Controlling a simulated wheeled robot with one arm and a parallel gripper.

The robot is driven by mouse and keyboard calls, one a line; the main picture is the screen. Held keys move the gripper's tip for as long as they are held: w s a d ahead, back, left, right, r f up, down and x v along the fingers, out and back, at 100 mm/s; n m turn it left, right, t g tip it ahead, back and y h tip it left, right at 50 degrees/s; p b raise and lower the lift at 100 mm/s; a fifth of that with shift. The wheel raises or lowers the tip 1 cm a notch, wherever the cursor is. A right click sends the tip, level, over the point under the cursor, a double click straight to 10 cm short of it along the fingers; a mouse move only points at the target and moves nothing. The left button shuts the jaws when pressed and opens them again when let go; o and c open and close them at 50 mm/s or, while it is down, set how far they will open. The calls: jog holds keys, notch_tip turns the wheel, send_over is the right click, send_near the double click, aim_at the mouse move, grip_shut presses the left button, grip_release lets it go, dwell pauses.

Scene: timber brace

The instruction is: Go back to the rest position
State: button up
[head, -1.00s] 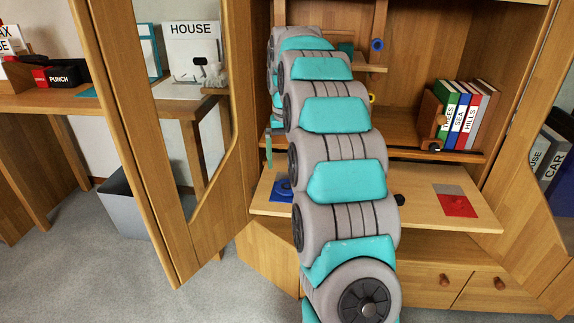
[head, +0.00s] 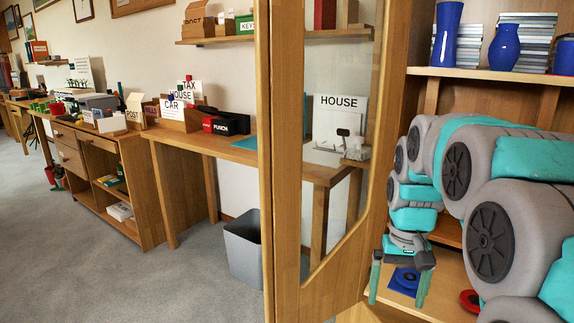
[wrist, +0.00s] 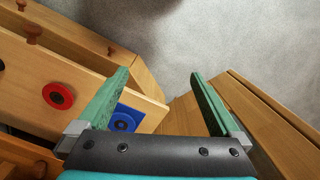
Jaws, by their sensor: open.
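My gripper (head: 398,298) is open and empty at the lower right of the head view, fingers pointing down over the front of the light wooden pull-out board (head: 440,303). In the wrist view its two green fingers (wrist: 158,76) stand wide apart with grey carpet and cabinet wood between and beyond them. A blue disc (wrist: 122,121) on a blue square lies on the board beside the left finger. A red disc (wrist: 58,96) lies farther left on the board. My grey and teal arm is bent across the right of the head view.
A tall wooden cabinet door (head: 335,275) stands open just left of my gripper. A grey bin (head: 242,247) stands on the floor beyond it. A desk with a punch box (head: 226,124) runs along the wall. Blue vases (head: 504,45) stand on the upper shelf. Carpet at left is clear.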

jog(key=s+a+f, duration=0.2)
jog(key=s, duration=0.6)
jog(key=s+a+f+n, duration=0.1)
jog(key=s+a+f, duration=0.1)
jog(key=s, duration=0.7)
jog(key=s+a+f+n+g, duration=0.1)
jog(key=s+a+f, duration=0.1)
jog(key=s, duration=0.6)
jog(key=shift+s+a+f, duration=0.2)
jog(key=shift+a+f, duration=0.05)
jog(key=shift+f, duration=0.5)
